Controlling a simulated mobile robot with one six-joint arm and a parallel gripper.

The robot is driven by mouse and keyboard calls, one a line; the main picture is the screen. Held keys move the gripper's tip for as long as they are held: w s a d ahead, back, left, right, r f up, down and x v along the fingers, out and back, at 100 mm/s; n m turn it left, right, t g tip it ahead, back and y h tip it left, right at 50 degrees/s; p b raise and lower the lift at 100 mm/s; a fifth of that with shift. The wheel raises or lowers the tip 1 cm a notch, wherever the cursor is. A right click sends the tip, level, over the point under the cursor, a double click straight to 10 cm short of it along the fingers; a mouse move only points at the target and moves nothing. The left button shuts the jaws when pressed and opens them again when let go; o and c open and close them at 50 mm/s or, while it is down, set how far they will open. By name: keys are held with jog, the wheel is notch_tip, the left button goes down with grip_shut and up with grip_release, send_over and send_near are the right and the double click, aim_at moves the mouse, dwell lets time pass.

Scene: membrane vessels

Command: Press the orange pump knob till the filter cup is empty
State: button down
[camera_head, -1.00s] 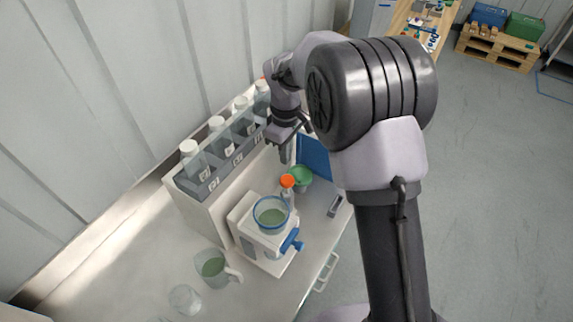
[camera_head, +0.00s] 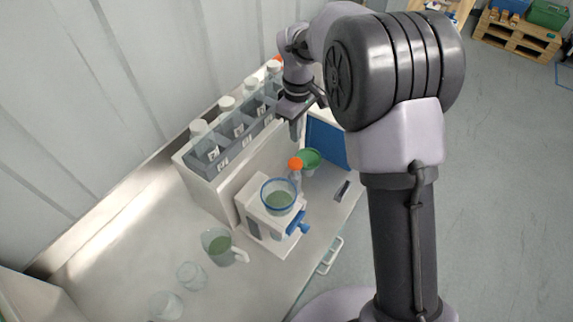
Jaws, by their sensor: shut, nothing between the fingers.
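The orange pump knob (camera_head: 296,164) sits on top of a short clear stem beside the filter cup. The filter cup (camera_head: 279,194) is clear with a blue rim and stands on a white filter unit (camera_head: 262,228). Green liquid shows in the cup. A blue valve handle (camera_head: 299,228) sticks out at the unit's right side. My gripper (camera_head: 295,132) is shut and empty, pointing down above the orange knob and apart from it.
A rack (camera_head: 232,143) of white-capped bottles stands along the wall behind the unit. A green bowl or funnel (camera_head: 310,158) is just right of the knob. A jug with green liquid (camera_head: 217,244) and clear beakers (camera_head: 191,275) stand at the front left.

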notch_tip(320, 180, up, 4)
jog(key=b, duration=0.3)
send_near(296, 162)
notch_tip(296, 162, down, 7)
jog(key=shift+r, duration=0.1)
dwell(0.3)
notch_tip(296, 162, down, 5)
jog(key=shift+r+b, duration=0.1)
jog(key=shift+b, duration=1.1)
jog(key=shift+s, duration=0.1)
jog(key=shift+r, duration=0.1)
notch_tip(296, 162, up, 14)
jog(key=p, duration=0.4)
jog(key=shift+r+p, duration=0.15)
jog(key=shift+p, duration=0.25)
